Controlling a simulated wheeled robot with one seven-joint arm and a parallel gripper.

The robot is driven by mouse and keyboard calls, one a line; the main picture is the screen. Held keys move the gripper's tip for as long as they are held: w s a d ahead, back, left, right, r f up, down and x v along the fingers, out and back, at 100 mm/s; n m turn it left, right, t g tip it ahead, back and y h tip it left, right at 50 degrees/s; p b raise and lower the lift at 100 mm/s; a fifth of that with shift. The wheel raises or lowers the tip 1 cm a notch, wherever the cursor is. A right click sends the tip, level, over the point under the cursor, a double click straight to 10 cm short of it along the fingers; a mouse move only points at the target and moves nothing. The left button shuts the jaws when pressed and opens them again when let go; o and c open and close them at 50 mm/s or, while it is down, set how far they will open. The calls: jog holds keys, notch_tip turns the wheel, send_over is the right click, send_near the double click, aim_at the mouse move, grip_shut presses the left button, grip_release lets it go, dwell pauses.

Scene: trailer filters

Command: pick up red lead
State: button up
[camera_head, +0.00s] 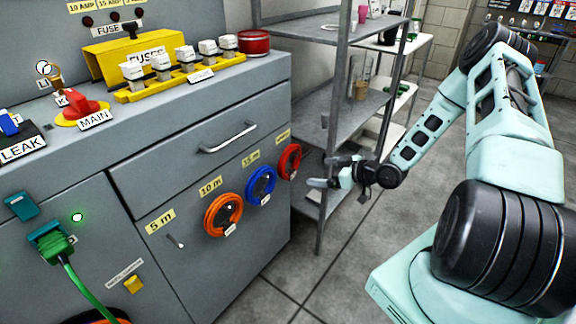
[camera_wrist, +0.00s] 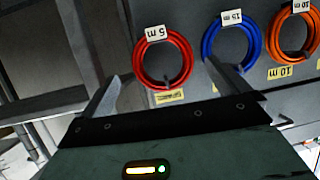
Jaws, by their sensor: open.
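The red lead (camera_head: 283,163) is a coiled ring hanging on the grey cabinet front, at the right end of a row of coils. In the wrist view the red lead (camera_wrist: 139,62) shows ahead, between the two fingers, with a white tag reading 5 m. My gripper (camera_head: 322,172) is open and empty, just right of the red lead in the head view and apart from it. In the wrist view my gripper (camera_wrist: 163,72) has its fingers spread to either side of the coil, the right fingertip near the blue lead (camera_wrist: 208,48).
The blue lead (camera_head: 250,187) and orange lead (camera_head: 211,217) hang left of the red one. An empty hook (camera_head: 175,241) is under the 5 m plate. A metal shelf rack (camera_head: 326,200) stands close behind my gripper. A drawer handle (camera_head: 228,138) juts out above. Floor in front is clear.

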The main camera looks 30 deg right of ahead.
aim_at(295, 169)
jog(key=b+x, duration=0.1)
jog(key=x, duration=0.5)
jog(key=b+x, duration=0.1)
jog(key=x, duration=0.5)
jog(key=shift+w+f, duration=0.1)
jog(key=shift+f, duration=0.2)
jog(key=c, duration=0.8)
jog(key=shift+o, duration=0.2)
jog(key=shift+r, duration=0.1)
jog(key=shift+s+d+r, duration=0.15)
jog(key=shift+s+r, duration=0.1)
jog(key=shift+r, duration=0.25)
notch_tip(295, 169, up, 6)
jog(key=shift+f+p, duration=0.1)
jog(key=shift+p, duration=0.85)
jog(key=s+d+p, duration=0.1)
jog(key=s+d, duration=0.2)
jog(key=s, duration=0.6)
jog(key=s+d, duration=0.3)
jog(key=s, duration=0.6)
jog(key=shift+s+d+p, duration=0.2)
jog(key=shift+d+p, duration=0.15)
